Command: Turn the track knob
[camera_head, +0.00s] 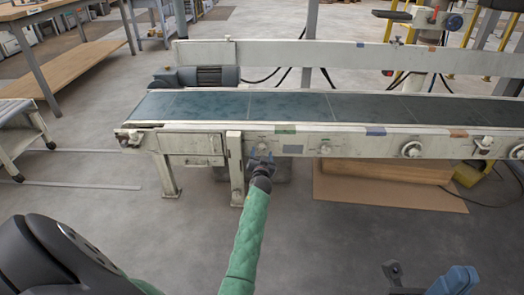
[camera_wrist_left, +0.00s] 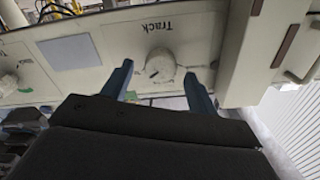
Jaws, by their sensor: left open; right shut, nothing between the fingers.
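The track knob (camera_wrist_left: 160,66) is a round, pale knob on a light panel, under the printed word "Track", which appears upside down in the left wrist view. My left gripper (camera_wrist_left: 158,84) is open, with one blue finger on each side of the knob's lower part in that view. I cannot tell whether either finger touches it. In the head view my left gripper (camera_head: 262,158) is at the conveyor's front rail, over the knob's place and largely hiding it. My right gripper (camera_head: 455,280) is shut and empty at the bottom right edge, partly cut off.
The conveyor's belt (camera_head: 290,105) runs across above the front rail. Other round knobs (camera_head: 411,149) sit farther right along the rail. A support leg (camera_head: 235,168) stands just left of my left gripper. A wooden box (camera_head: 385,172) lies under the conveyor.

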